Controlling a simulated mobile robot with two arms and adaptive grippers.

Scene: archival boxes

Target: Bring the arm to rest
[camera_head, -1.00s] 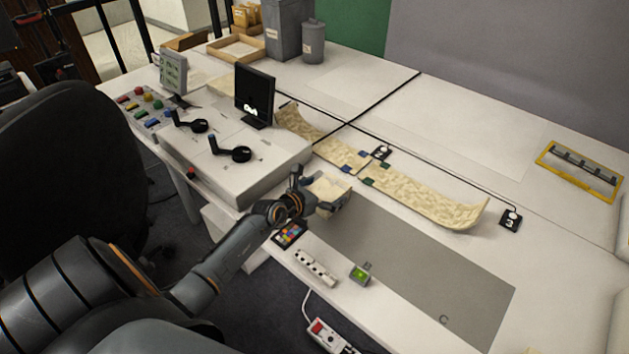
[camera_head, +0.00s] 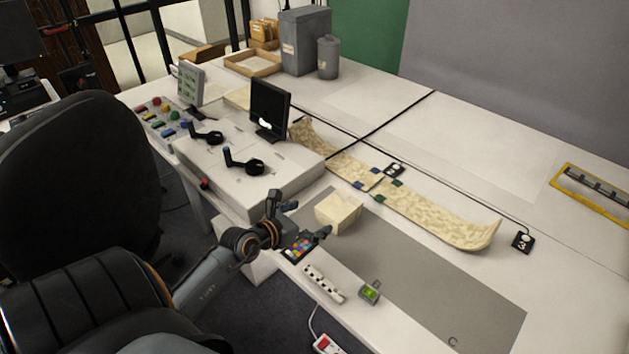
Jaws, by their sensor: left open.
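My left arm comes in from the lower left in the head view. Its gripper (camera_head: 301,213) is open and empty, above the table's front edge. A small cream box (camera_head: 339,211) sits on the grey mat (camera_head: 440,290), just to the right of the gripper and apart from it. My right gripper is not in view.
A control console (camera_head: 240,170) with two black levers stands left of the box. A color chart (camera_head: 299,247), a white strip with dark holes (camera_head: 324,283) and a small green-screened device (camera_head: 370,292) lie near the front edge. A black chair (camera_head: 80,180) stands at left.

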